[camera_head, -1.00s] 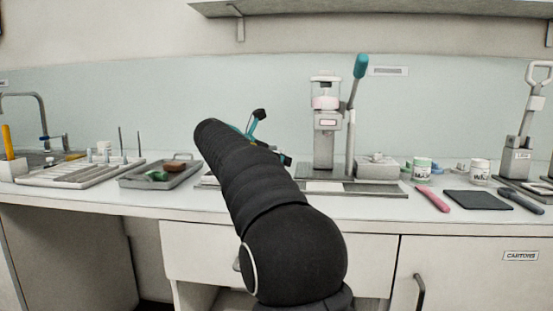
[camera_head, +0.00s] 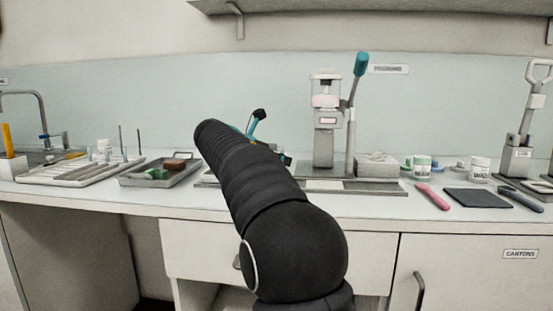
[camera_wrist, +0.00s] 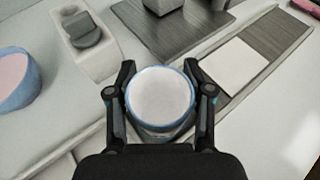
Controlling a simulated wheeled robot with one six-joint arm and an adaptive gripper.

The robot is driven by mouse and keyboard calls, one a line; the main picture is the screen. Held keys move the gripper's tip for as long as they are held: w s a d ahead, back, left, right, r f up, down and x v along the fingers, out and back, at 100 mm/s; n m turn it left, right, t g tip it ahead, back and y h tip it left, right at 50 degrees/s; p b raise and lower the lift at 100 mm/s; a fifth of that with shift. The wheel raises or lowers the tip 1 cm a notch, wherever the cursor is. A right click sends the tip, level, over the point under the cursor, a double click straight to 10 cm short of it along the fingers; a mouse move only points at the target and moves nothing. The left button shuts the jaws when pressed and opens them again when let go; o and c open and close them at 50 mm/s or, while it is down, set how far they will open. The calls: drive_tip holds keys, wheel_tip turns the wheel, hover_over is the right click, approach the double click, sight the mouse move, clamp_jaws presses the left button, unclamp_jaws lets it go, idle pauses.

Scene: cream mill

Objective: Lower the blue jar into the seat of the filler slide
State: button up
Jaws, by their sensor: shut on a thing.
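My gripper (camera_wrist: 160,92) is shut on the blue jar (camera_wrist: 160,131), with one finger on each side. The jar shows a blue rim around a pale, round top and looks upright. The filler slide (camera_wrist: 277,38) is a long grey track running to the upper right in the wrist view, with a white square plate (camera_wrist: 233,68) on it. The jar is beside that plate, over the track's nearer part. The seat is not visible, and I cannot tell whether the jar touches anything below. In the head view, my arm hides the jar and fingers; the filler (camera_head: 326,130) stands behind to the right.
A blue-rimmed tub with pink contents (camera_wrist: 14,80) and a pale box with a dark knob (camera_wrist: 85,52) are left of my gripper in the wrist view. The filler's dark base (camera_wrist: 190,35) lies ahead. The head view shows a grey tray (camera_head: 158,178) left of my arm.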

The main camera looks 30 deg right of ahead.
idle(0.3)
drive_tip(key=o, duration=0.9)
drive_tip(key=shift+o, duration=0.2)
wheel_tip(320, 180, up, 6)
drive_tip(key=shift+f, duration=0.1)
idle(0.5)
